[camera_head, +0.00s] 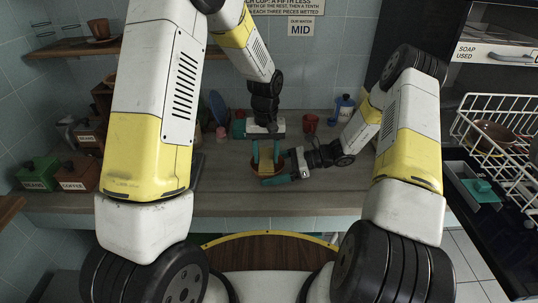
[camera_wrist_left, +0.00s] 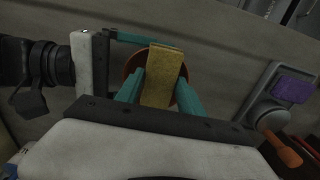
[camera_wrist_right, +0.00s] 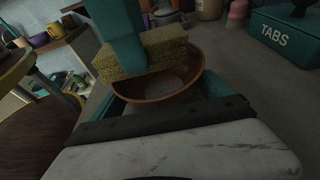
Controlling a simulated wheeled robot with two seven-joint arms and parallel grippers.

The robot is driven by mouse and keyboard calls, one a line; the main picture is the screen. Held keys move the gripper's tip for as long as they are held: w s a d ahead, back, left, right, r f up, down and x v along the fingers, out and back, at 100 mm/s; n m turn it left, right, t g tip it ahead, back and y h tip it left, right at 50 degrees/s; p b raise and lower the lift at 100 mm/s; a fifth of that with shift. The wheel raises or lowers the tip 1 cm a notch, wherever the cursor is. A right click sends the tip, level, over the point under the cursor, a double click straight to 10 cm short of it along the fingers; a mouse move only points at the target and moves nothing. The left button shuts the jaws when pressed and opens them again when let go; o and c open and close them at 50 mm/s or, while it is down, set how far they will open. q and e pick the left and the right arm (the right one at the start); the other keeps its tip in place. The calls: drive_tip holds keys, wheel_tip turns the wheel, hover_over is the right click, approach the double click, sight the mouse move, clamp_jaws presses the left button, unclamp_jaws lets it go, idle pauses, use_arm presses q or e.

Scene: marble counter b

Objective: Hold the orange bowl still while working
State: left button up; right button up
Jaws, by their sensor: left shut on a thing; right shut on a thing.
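The orange-brown bowl (camera_head: 284,161) stands on the counter in the middle of the head view. My right gripper (camera_head: 276,168) comes from the right and is shut on the bowl, with its teal fingers at the bowl's sides. My left gripper (camera_head: 266,152) points down over the bowl and is shut on a yellow sponge (camera_head: 266,169). In the left wrist view the sponge (camera_wrist_left: 161,77) covers much of the bowl (camera_wrist_left: 134,62). In the right wrist view the sponge (camera_wrist_right: 150,54) is at the far rim of the bowl (camera_wrist_right: 178,90), whose inside looks pale. I cannot tell whether the sponge touches the bowl.
A red cup (camera_head: 310,123) and a blue container (camera_head: 344,106) stand behind on the right. Boxes marked beans (camera_head: 38,172) and coffee (camera_head: 78,171) stand at the left. A white dish rack (camera_head: 500,125) is at the right. The counter beside the bowl has free room.

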use_arm(q)
drive_tip(key=shift+a, duration=0.2)
drive_tip(key=shift+w+d, duration=0.35)
drive_tip(key=shift+d, duration=0.5)
drive_tip(key=shift+s+a, duration=0.25)
drive_tip(key=shift+a, duration=0.65)
use_arm(e)
drive_tip(key=shift+c, duration=0.2)
use_arm(q)
drive_tip(key=shift+w+d, duration=0.45)
drive_tip(key=shift+w, duration=0.4)
drive_tip(key=shift+w+d, duration=0.2)
drive_tip(key=shift+w, duration=0.05)
drive_tip(key=shift+w+d+r, duration=0.1)
drive_tip(key=shift+w+d, duration=0.05)
drive_tip(key=shift+c, duration=0.5)
use_arm(e)
drive_tip(key=shift+o, duration=0.4)
drive_tip(key=shift+s+a+r, duration=0.1)
drive_tip(key=shift+s, duration=0.05)
drive_tip(key=shift+c, duration=0.4)
drive_tip(key=shift+c, duration=0.2)
